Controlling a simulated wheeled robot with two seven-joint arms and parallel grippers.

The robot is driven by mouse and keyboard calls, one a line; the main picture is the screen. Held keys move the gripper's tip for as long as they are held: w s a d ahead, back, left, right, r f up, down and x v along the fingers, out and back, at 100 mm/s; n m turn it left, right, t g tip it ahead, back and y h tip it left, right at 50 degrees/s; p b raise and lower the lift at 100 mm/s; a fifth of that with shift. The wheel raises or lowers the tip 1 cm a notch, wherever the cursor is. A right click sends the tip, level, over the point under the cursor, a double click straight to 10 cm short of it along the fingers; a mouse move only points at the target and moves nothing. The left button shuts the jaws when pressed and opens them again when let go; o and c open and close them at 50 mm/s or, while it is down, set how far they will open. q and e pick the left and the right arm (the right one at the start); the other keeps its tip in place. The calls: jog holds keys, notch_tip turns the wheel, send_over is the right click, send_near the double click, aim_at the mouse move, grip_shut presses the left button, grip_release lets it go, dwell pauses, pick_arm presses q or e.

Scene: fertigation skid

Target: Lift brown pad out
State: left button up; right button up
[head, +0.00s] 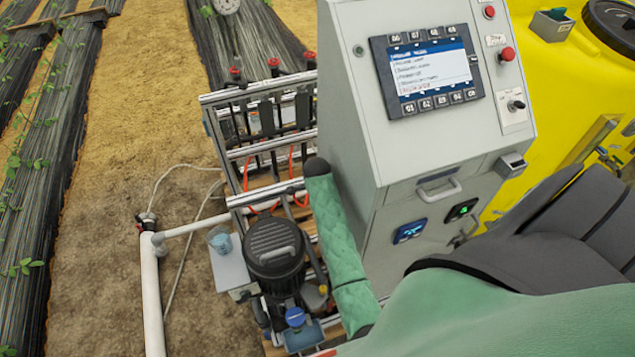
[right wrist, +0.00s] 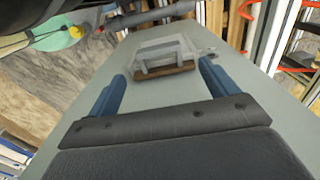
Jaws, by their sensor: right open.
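The brown pad (right wrist: 166,69) shows in the right wrist view as a narrow strip along the near edge of a pale, box-like holder (right wrist: 160,48). The holder sits on a flat grey panel (right wrist: 236,94). My right gripper (right wrist: 161,72) is open. Its two blue fingers point toward the holder, one on each side of the pad in the picture, with nothing between them. The gap in depth is hard to judge. I cannot make out the brown pad or either gripper in the head view.
The head view shows a grey control cabinet (head: 430,148) with a screen and buttons. A pipe rack (head: 262,97) and black pump (head: 273,248) stand left of it. A yellow tank (head: 552,75) stands behind at right. Bare soil lies at left.

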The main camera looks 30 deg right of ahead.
jog(key=shift+s+a+f, duration=0.2)
jog(key=shift+s+a, duration=0.05)
jog(key=shift+s, duration=0.05)
jog(key=f, duration=0.3)
jog(key=shift+w+d+f, duration=0.2)
jog(key=shift+d+f, duration=0.1)
jog(key=shift+f, duration=0.1)
jog(key=shift+s+a+f, duration=0.15)
jog(key=shift+f, duration=0.5)
jog(key=shift+f+b, duration=0.4)
jog(key=shift+f, duration=1.05)
jog(key=c, duration=1.2)
jog(key=shift+r+p, duration=0.4)
jog(key=shift+r, duration=0.9)
jog(key=shift+c, duration=0.4)
notch_tip(320, 180, up, 14)
jog(key=shift+r, duration=0.1)
